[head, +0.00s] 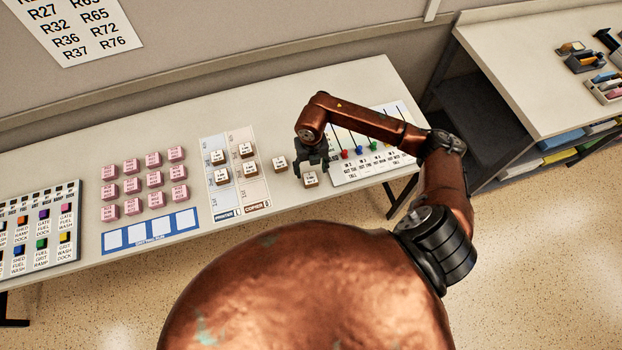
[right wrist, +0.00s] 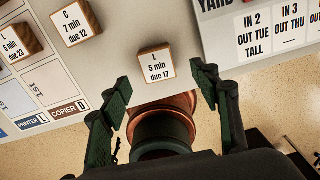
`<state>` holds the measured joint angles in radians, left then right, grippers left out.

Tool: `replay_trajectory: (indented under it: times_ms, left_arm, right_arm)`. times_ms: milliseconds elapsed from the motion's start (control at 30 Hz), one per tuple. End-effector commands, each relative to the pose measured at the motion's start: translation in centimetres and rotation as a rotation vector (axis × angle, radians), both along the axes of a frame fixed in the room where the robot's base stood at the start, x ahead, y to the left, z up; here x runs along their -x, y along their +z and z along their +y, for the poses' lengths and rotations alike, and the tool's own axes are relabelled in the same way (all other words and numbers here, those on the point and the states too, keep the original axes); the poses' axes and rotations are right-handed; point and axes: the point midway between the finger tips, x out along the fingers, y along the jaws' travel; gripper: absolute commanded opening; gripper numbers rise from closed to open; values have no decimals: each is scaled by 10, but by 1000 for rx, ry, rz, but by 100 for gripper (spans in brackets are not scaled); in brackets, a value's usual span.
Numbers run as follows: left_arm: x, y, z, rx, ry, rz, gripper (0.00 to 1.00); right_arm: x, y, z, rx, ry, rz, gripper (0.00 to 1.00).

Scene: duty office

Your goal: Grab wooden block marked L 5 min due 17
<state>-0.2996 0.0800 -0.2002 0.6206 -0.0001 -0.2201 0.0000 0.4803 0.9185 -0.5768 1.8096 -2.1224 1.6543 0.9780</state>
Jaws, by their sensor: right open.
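The wooden block marked L 5 min due 17 (right wrist: 156,66) stands on the table, label up, ahead of the open fingers of my right gripper (right wrist: 165,92) in the right wrist view. It is roughly centred between the fingers, and I see no contact. In the head view the block (head: 310,180) shows just in front of the right gripper (head: 313,163), which hangs over the table. My left gripper is not in view.
A wooden block marked C 7 min (right wrist: 77,23) stands close to the left. Several similar blocks sit on the printer/copier sheet (head: 233,209). A yard board (head: 345,176) lies close on the right. Pink blocks (head: 153,180) stand farther left.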

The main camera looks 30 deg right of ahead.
Motion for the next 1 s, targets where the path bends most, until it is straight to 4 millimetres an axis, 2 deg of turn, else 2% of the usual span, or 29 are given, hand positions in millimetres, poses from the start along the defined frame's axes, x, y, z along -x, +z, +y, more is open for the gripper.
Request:
replay_trajectory:
  times_ms: [333, 667, 1000]
  left_arm:
    - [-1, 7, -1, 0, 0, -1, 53]
    - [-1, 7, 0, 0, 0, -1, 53]
    - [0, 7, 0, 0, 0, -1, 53]
  right_arm:
    - [0, -46, 4, -3, 0, 2, 56]
    - [-1, -53, 4, -2, 2, -2, 56]
    - [-1, -53, 4, -3, 2, -1, 33]
